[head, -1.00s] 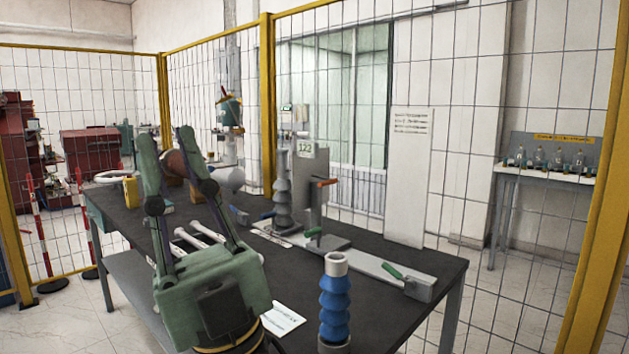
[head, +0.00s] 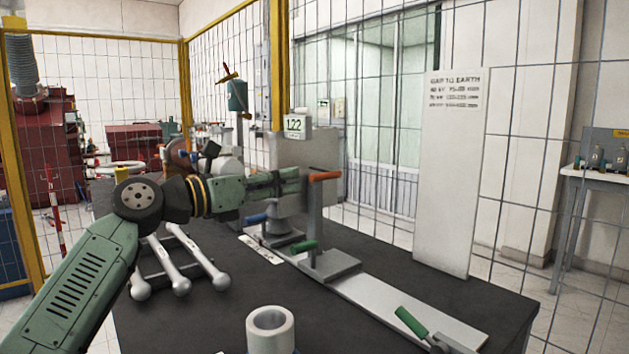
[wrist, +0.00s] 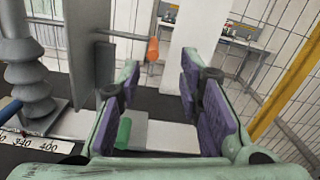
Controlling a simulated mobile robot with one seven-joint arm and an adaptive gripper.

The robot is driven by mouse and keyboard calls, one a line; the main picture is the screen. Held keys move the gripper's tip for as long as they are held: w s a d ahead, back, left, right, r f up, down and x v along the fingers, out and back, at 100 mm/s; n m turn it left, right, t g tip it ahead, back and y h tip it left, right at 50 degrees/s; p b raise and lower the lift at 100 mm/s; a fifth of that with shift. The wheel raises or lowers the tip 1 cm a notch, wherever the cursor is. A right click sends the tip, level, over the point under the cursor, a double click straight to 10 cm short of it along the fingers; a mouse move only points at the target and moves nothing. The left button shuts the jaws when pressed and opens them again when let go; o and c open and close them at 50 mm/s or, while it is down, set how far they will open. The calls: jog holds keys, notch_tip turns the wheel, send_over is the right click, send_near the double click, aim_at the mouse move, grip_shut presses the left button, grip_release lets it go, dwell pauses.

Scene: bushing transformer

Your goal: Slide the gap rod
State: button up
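A short orange handle (head: 324,176) sits at the end of a thin grey rod (wrist: 117,34) at the top of a grey upright plate (head: 312,222) on a bench fixture. I cannot tell for sure whether this is the gap rod. In the wrist view the orange handle (wrist: 152,50) lies beyond my gripper's fingertips, near the middle of the gap. My gripper (wrist: 160,78) is open and empty, purple pads apart. In the head view my gripper (head: 296,181) is level with the handle, just left of it; contact cannot be told there. A printed scale (wrist: 35,143) runs beside the fixture.
A green handle (head: 303,246) stands low on the fixture, another green handle (head: 411,321) on the rail's near end. A blue handle (head: 255,219) is behind.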

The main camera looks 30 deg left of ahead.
aim_at(311, 178)
jog(key=x, duration=0.3)
jog(key=p+x, duration=0.1)
jog(key=x, duration=0.2)
jog(key=p+x, duration=0.1)
jog(key=x, duration=0.2)
jog(key=shift+w+a+f, duration=0.15)
jog(key=shift+a+f, duration=0.15)
jog(key=shift+a, duration=0.05)
jog(key=shift+w+d, duration=0.2)
jog(key=shift+w, duration=0.45)
jog(key=shift+c, duration=0.4)
grip_shut()
